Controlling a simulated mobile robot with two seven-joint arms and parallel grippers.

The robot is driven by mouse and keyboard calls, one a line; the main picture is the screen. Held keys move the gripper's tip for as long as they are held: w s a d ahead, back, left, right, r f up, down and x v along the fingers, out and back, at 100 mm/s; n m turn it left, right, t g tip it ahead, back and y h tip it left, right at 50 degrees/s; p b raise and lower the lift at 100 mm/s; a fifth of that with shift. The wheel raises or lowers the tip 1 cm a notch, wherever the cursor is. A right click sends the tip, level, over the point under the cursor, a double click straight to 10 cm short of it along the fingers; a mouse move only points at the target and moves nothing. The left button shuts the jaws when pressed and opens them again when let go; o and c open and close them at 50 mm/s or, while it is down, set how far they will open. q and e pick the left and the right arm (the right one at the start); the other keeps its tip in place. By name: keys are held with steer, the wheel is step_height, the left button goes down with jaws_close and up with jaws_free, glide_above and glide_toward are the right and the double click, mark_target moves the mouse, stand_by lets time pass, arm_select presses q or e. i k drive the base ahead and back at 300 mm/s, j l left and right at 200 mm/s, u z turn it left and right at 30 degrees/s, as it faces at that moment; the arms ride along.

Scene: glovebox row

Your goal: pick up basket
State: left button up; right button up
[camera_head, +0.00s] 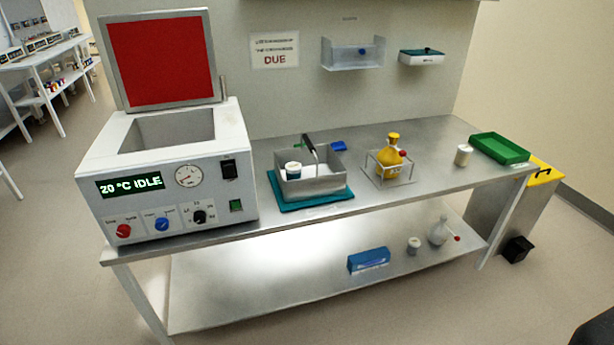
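A grey open-topped metal basket (318,186) with an upright dark handle stands on a teal mat (283,203) on the bench. A white jar with a teal band (293,171) is at its left side. Neither of my grippers shows in the head view.
A bath unit (170,170) reading "20 °C IDLE" stands at the bench's left with its red-faced lid raised. A white jar (463,155) and green tray (499,148) are at right. Lower shelf holds a blue box (368,259). Bare bench metal (420,201) lies in front of the holder.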

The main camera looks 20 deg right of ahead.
mark_target(309, 162)
steer(key=i+l+u, duration=0.2)
steer(key=l, duration=0.2)
steer(key=i+l+u, duration=0.2)
steer(key=l, duration=0.2)
steer(key=l+u, duration=0.2)
steer(key=l, duration=0.2)
steer(key=i+l+u, duration=0.2)
steer(key=l, duration=0.25)
steer(key=k, duration=0.05)
